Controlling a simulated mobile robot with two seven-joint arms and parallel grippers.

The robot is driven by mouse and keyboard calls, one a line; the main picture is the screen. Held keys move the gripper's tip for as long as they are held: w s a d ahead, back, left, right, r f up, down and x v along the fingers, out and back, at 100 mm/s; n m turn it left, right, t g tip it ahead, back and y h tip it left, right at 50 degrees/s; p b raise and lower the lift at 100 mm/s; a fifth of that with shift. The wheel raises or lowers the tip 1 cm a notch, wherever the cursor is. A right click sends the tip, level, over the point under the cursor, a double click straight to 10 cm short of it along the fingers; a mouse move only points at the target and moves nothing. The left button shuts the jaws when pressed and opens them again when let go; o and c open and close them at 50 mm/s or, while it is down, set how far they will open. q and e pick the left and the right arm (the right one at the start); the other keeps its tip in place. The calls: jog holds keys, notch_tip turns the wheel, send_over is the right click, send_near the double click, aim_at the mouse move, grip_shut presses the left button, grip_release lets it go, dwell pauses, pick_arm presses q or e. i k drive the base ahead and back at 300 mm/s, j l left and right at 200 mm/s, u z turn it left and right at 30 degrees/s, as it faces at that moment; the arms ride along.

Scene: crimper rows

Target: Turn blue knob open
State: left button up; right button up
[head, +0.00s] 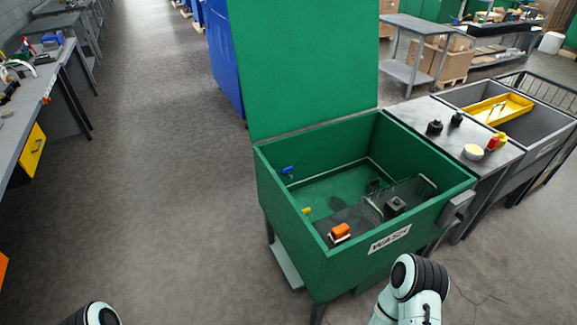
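The small blue knob (287,171) is on the inner left wall of the green wash tub (285,213). It is too small to tell how far it is turned. The tub's lid (300,65) stands raised at the back. A small yellow fitting (306,211) is lower on the same wall. Only a rounded piece of my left arm shows at the bottom left edge. Part of my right arm shows at the bottom, in front of the tub's right part. Neither gripper's fingers are in view, and neither arm touches the tub.
In the tub are an orange brush (340,231), a dark block (395,205) and a wire rack (416,191). A grey side table (430,112) with dark bottles adjoins it on the right. A grey workbench (42,92) lines the left. Open floor (150,200) lies between.

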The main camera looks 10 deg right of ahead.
aim_at(286, 171)
jog(key=i+j+z, duration=0.15)
jog(key=j, duration=0.15)
jog(key=i+j+z, duration=0.2)
jog(key=j, duration=0.15)
jog(key=j+z, duration=0.15)
jog(key=j, duration=0.2)
jog(key=i+j+z, duration=0.3)
jog(key=i+j, duration=0.15)
jog(key=j, duration=0.2)
jog(key=i+j+z, duration=0.15)
jog(key=j, duration=0.2)
jog(key=i+j+z, duration=0.25)
jog(key=i+j, duration=0.2)
jog(key=j, duration=0.25)
jog(key=i+j+z, duration=0.15)
jog(key=j, duration=0.2)
